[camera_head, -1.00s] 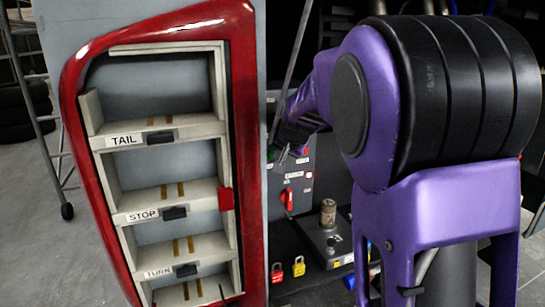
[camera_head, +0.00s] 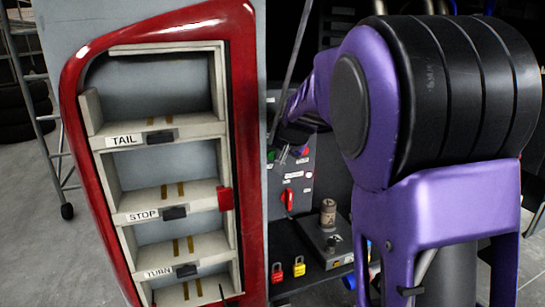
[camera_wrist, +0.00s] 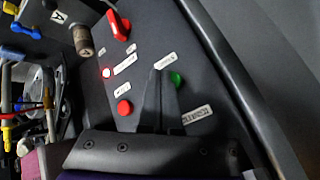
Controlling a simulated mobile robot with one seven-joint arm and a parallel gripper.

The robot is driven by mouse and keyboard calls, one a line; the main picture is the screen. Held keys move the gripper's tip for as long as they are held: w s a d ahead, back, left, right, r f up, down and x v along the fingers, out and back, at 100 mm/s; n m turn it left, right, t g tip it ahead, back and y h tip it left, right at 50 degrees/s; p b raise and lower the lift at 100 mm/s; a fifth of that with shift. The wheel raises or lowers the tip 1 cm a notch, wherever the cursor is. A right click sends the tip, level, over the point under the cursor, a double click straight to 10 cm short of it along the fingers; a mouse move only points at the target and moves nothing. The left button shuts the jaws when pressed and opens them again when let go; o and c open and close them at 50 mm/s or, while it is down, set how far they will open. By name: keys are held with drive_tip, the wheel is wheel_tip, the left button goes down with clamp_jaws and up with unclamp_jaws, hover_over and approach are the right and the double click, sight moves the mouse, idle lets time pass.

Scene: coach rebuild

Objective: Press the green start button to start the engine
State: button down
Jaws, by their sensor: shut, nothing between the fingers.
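The green button (camera_wrist: 177,79) is on a dark control panel (camera_wrist: 145,50) in the wrist view. My gripper is shut and empty. In the head view my gripper (camera_head: 281,153) is small, in front of the grey panel (camera_head: 297,172), with the green button (camera_head: 271,155) just left of it.
A red button (camera_wrist: 124,107), a small lit button (camera_wrist: 106,72) and a red rotary switch (camera_wrist: 119,26) share the panel. A red-framed lamp housing (camera_head: 251,150) stands at left.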

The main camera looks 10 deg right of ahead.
drive_tip(key=shift+w, duration=0.1)
drive_tip(key=shift+w+a, duration=0.1)
drive_tip(key=shift+w, duration=0.25)
drive_tip(key=shift+w+a, duration=0.1)
drive_tip(key=shift+w, duration=0.4)
idle(0.8)
drive_tip(key=shift+s, duration=0.15)
drive_tip(key=shift+s+d, duration=0.2)
drive_tip(key=shift+s, duration=0.55)
drive_tip(key=shift+s+b, duration=0.1)
drive_tip(key=shift+b, duration=0.25)
drive_tip(key=s, duration=0.2)
drive_tip(key=s+d+b, duration=0.1)
drive_tip(key=s, duration=0.1)
drive_tip(key=shift+s, duration=0.35)
